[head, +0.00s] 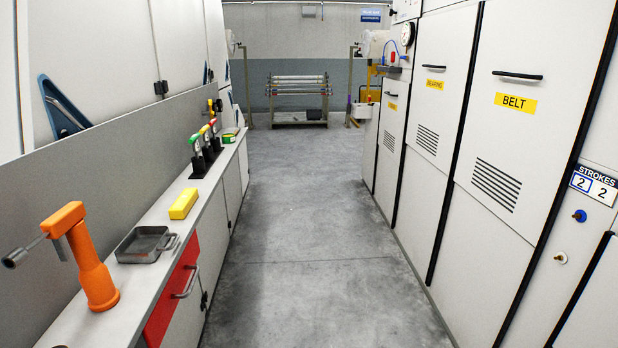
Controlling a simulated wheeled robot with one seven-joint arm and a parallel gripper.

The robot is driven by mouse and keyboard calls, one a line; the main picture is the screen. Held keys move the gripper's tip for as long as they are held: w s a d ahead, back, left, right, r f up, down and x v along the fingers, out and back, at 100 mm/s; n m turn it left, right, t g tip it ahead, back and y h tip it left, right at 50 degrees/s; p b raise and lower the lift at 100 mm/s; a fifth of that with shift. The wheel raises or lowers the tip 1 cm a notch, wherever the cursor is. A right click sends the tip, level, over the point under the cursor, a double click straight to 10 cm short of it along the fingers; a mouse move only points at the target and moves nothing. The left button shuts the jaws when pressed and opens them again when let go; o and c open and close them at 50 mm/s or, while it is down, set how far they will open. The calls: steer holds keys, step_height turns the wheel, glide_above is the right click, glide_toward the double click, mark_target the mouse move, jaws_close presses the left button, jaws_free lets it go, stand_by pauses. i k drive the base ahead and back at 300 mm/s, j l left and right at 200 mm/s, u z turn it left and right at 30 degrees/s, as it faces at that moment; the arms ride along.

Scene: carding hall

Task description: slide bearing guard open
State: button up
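The bearing guard (427,110) is a tall light-grey panel in the right-hand row of machine covers, in the middle distance. It has a yellow label (435,85) that appears to read BEARING, a dark horizontal handle (434,67) near its top and a block of vent slots lower down. It looks closed, flush with the panels beside it. A dark vertical strip runs between it and the nearer BELT panel (510,150). My gripper is not in view.
A grey concrete aisle (300,220) runs clear down the middle. The left bench (215,180) holds an orange tool (88,260), a grey tray (143,257), a yellow block (183,204) and coloured-handled levers (205,150). A rack (298,118) stands at the far end.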

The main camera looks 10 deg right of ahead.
mark_target(444, 41)
steer(key=i, duration=1.9)
